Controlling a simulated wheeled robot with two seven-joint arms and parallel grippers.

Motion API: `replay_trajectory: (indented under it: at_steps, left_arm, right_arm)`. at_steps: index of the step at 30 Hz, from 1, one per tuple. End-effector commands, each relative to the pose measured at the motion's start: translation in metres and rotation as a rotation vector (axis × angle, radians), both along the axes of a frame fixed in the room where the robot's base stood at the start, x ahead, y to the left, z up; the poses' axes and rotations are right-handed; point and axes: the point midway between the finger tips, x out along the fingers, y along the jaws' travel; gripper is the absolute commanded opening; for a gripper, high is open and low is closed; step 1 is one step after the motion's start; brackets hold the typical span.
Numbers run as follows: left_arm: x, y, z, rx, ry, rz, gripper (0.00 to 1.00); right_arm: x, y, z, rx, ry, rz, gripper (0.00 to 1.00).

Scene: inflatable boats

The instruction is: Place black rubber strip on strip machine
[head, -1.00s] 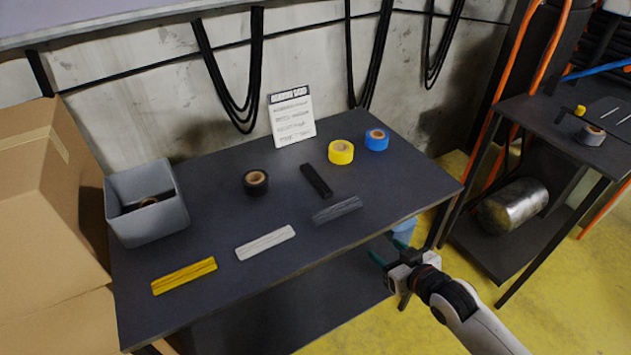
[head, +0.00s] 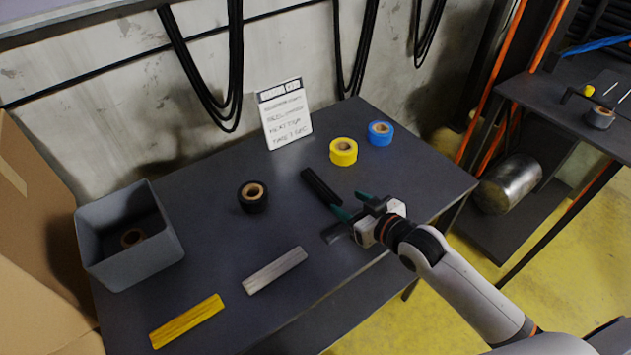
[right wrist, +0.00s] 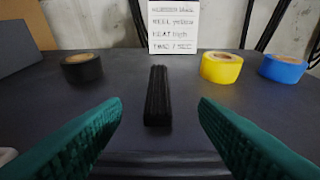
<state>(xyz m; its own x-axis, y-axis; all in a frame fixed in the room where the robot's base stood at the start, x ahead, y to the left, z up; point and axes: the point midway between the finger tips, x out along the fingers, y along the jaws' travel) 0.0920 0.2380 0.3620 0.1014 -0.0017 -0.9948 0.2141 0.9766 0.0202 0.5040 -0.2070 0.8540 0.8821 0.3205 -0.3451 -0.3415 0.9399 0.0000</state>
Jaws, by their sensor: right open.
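The black rubber strip (head: 320,187) lies flat on the dark table, between the black reel and the yellow reel. In the right wrist view the strip (right wrist: 158,97) is ahead, between the two green fingers and pointing away from me. My right gripper (head: 353,204) is open and empty, low over the table at the strip's near end. In the wrist view its fingers (right wrist: 160,125) are spread wide on either side of the strip's line. My left gripper is not in view. I cannot clearly identify a strip machine.
A grey strip (head: 335,234) lies partly under my gripper. White (head: 275,271) and yellow (head: 187,321) strips lie nearer. Black (head: 253,196), yellow (head: 343,151) and blue (head: 380,133) reels, a sign (head: 285,115) and a grey bin (head: 130,255) surround them. A second table (head: 560,112) stands right.

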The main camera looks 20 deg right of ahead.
Motion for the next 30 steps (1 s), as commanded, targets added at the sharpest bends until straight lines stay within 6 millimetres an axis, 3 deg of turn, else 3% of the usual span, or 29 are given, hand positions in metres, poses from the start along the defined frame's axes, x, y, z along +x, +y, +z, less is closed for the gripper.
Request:
replay_trajectory:
  at_steps: [3, 8, 21, 30]
  left_arm:
    - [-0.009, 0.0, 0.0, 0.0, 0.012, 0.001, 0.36]
    - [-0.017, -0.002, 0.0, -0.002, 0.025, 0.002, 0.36]
    - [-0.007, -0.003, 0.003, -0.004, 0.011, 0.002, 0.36]
    - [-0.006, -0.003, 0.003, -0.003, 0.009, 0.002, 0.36]
  right_arm:
    - [0.021, 0.007, -0.007, 0.001, -0.002, -0.001, 0.55]
    - [0.036, 0.013, -0.013, 0.001, -0.002, 0.0, 0.55]
    - [0.079, 0.031, -0.031, 0.001, -0.001, 0.0, 0.55]
    - [0.083, 0.033, -0.033, 0.0, 0.0, 0.0, 0.55]
